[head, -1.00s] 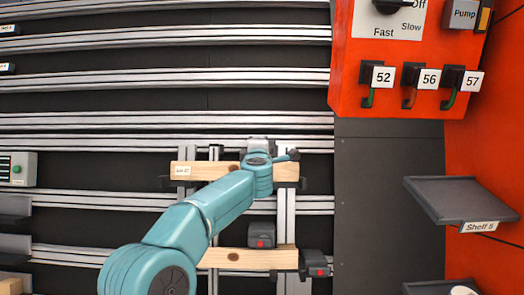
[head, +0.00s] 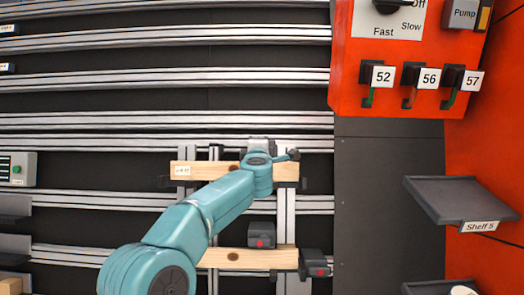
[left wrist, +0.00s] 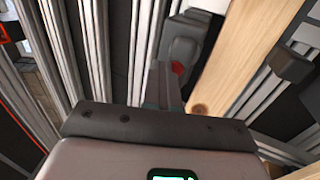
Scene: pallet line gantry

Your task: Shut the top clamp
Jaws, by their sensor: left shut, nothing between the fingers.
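The top clamp (head: 257,144), a grey block, sits at the upper edge of the upper wooden board (head: 210,171). My left wrist covers most of it in the head view. In the left wrist view a grey clamp body with a red spot (left wrist: 180,52) stands beside a wooden board (left wrist: 245,60); it looks like the top clamp. My left gripper (left wrist: 165,88) is shut and empty, its fingers close to the clamp body. I cannot tell whether they touch it. In the head view its fingertips are hidden behind my wrist. My right gripper is not in view.
A lower board (head: 240,258) has a dark clamp with a red spot (head: 262,237) above it and another (head: 315,262) at its right end. A red panel (head: 345,75) with levers is at upper right. A grey shelf (head: 455,195) juts out below it.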

